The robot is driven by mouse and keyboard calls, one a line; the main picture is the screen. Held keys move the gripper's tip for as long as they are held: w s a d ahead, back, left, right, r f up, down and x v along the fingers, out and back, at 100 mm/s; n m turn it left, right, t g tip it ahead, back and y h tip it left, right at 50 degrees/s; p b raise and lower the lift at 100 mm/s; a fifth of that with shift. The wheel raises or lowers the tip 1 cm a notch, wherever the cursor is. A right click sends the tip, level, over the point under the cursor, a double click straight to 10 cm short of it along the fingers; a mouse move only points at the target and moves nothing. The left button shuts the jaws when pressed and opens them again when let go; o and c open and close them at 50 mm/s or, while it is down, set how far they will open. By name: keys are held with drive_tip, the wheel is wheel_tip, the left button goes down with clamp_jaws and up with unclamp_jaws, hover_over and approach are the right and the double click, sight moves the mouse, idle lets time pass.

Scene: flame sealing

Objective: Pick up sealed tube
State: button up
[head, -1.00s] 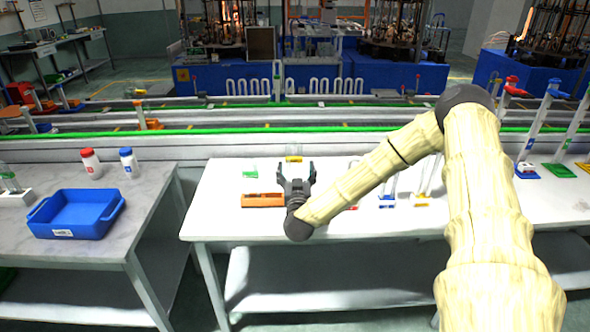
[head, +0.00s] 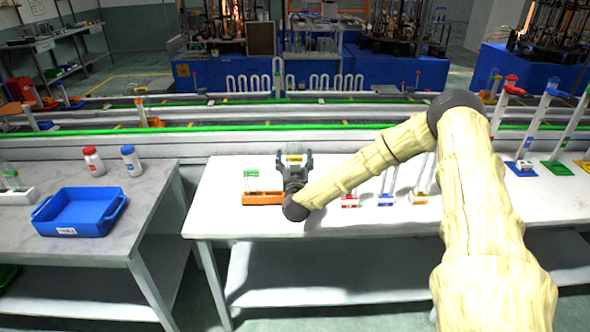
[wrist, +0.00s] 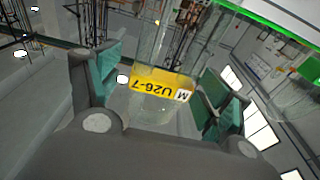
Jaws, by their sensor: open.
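A clear glass tube with a yellow label (head: 294,158) stands out between the fingers of my gripper (head: 294,154) over the white table. In the wrist view the tube (wrist: 162,88) is upside down in the picture, with "U26-7" and "M" on its label. My gripper (wrist: 158,92) is open. Its teal pads lie on both sides of the tube, with a visible gap at least on the left; contact on the right is unclear. The tube's lower end is hidden behind my gripper in the head view.
An orange rack (head: 262,198) with a green-topped tube (head: 251,174) is just left of my gripper. Small red, blue and yellow stands are to the right. A blue bin (head: 80,212) and two bottles are on the left table.

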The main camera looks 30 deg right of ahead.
drive_tip(key=c, duration=1.2)
drive_tip(key=shift+o, duration=0.2)
drive_tip(key=shift+r, duration=0.1)
